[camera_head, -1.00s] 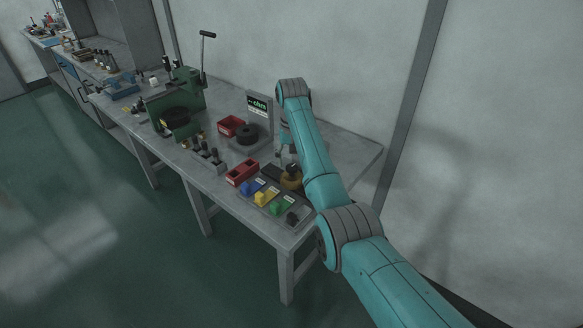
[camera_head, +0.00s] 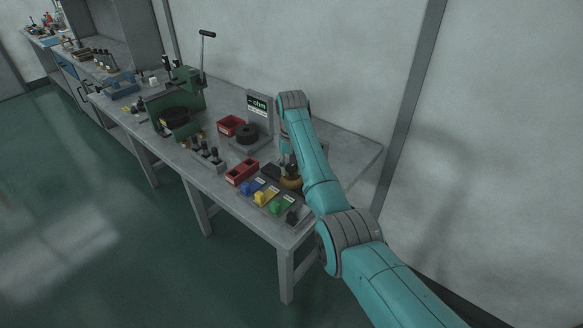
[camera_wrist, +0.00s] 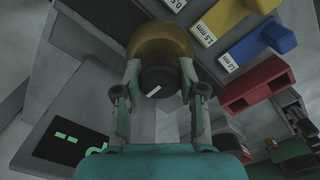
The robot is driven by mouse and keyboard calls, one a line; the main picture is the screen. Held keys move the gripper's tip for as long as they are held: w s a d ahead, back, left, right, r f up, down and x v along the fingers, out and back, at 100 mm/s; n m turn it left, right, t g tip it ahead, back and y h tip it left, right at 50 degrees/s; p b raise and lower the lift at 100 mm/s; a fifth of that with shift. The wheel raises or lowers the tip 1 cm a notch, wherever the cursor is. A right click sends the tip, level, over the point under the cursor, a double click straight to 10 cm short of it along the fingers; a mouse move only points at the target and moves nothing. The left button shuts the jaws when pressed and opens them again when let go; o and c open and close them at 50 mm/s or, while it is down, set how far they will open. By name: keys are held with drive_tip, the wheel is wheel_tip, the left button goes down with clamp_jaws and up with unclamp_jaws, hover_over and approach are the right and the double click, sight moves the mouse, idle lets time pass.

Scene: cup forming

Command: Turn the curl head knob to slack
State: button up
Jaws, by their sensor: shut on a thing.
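The curl head knob (camera_wrist: 158,80) is black and round with a white pointer line, in the middle of the wrist view. The line slants from lower left to upper right. The knob sits on a round brass-coloured curl head (camera_wrist: 160,40), which also shows in the head view (camera_head: 291,184) near the right end of the bench. My gripper (camera_wrist: 160,72) is shut on the knob, one finger at each side. In the head view my gripper (camera_head: 289,165) is over the curl head, and its fingertips and the knob are mostly hidden. Any marks around the knob are unreadable.
Blue (camera_head: 247,188), yellow (camera_head: 261,198) and green (camera_head: 276,208) blocks with size labels lie along the bench's front edge. A red bin (camera_head: 242,173) is left of the curl head. A display (camera_head: 258,104) stands behind. Bare bench (camera_head: 350,150) lies to the right.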

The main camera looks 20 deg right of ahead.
drive_tip(key=n, duration=0.3)
drive_tip(key=shift+n, duration=0.4)
drive_tip(key=n, duration=0.3)
drive_tip(key=shift+n, duration=0.4)
drive_tip(key=n, duration=1)
drive_tip(key=shift+n, duration=0.4)
drive_tip(key=n, duration=0.3)
drive_tip(key=shift+n, duration=0.3)
drive_tip(key=n, duration=0.4)
drive_tip(key=shift+n, duration=1.8)
